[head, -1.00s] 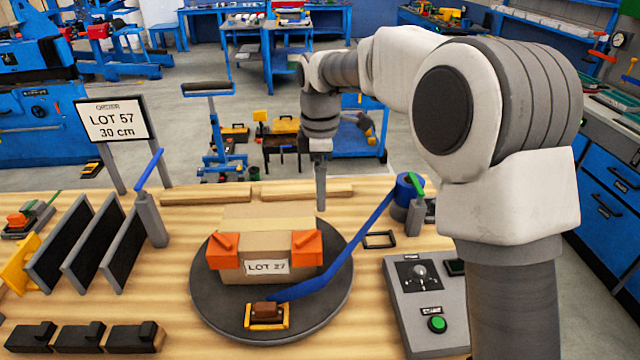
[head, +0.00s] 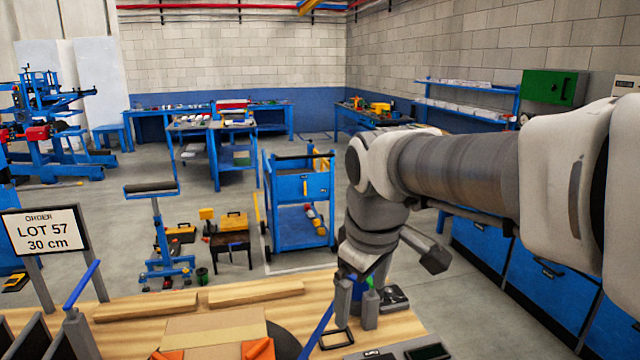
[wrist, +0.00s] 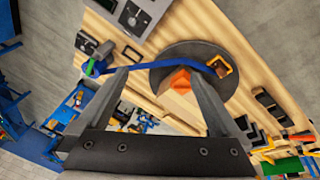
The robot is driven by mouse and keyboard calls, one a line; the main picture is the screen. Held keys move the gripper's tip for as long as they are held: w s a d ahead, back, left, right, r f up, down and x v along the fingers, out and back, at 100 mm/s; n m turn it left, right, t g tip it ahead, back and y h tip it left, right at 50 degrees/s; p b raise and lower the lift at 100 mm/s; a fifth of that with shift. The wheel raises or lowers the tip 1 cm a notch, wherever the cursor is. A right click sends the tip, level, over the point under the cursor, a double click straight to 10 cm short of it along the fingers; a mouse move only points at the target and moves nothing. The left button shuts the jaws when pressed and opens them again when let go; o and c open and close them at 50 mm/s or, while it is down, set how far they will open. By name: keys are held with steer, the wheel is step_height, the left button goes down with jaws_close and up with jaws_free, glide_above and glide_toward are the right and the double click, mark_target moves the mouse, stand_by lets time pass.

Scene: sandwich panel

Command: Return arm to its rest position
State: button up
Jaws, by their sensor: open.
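My arm reaches in from the right edge of the head view, over the right part of the workbench, and bends down at the wrist. My gripper (head: 357,308) points down at its end, above the bench's back right part. The gripper is open and empty. In the wrist view its two grey fingers (wrist: 160,76) stand apart with nothing held between them. The cardboard box (head: 215,330) on the turntable is cut off by the head view's lower edge.
An order sign (head: 45,232) reading LOT 57, 30 cm stands at the left. Two wooden strips (head: 255,293) lie along the bench's back edge. A blue trolley (head: 300,205) and a blue stand (head: 165,240) are on the floor behind. Blue cabinets (head: 500,255) line the right.

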steer(key=s+d+f+m+t, duration=0.2)
steer(key=s+d+m, duration=0.6)
steer(key=s, duration=0.5)
steer(key=shift+s+f+m, duration=0.15)
steer(key=shift+f+m, duration=0.5)
steer(key=shift+m, duration=0.05)
